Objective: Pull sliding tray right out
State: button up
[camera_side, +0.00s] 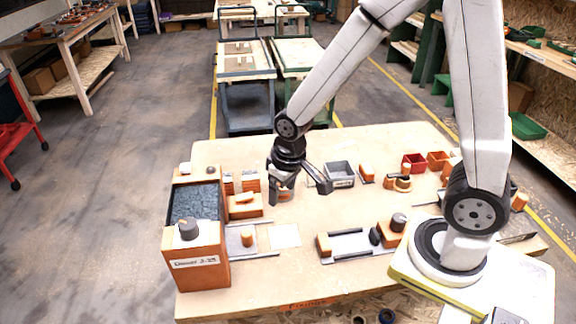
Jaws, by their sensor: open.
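Two low sliding trays with rails lie along the front half of the wooden table. The left tray (236,243) is a grey plate with an orange knob on it, beside the orange box.
A tall orange box (195,268) with a dark top and knob stands at the left front. A grey bin (340,172), a red bin (414,162) and small blocks stand at the back.

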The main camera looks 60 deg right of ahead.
jog(key=g, duration=0.2)
send_over(246, 232)
notch_tip(246, 232, down, 9)
jog(key=shift+r, duration=0.15)
jog(key=shift+f, duration=3.85)
grip_shut()
